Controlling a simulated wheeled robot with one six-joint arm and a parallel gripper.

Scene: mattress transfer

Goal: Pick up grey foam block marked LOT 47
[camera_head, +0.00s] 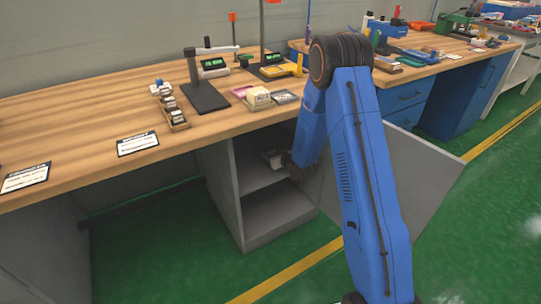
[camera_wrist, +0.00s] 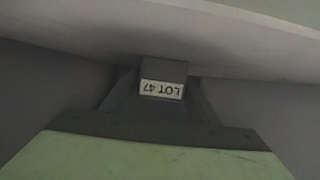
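The grey foam block (camera_wrist: 164,70) shows in the wrist view with a white label reading LOT 47, upside down in the picture. My gripper (camera_wrist: 163,96) has one dark finger along each side of the block, and both appear to touch it, so it looks shut on the block. A pale surface lies right behind the block; I cannot tell whether the block touches it. In the head view my gripper (camera_head: 273,158) is inside the open cabinet under the bench, above its middle shelf. The block cannot be made out there.
The grey cabinet (camera_head: 222,195) has its door (camera_head: 425,170) swung open to the right of my arm. The wooden bench top (camera_head: 95,110) overhangs it, holding a stand (camera_head: 205,95), small boxes (camera_head: 258,97) and label cards (camera_head: 138,144). Green floor lies clear in front.

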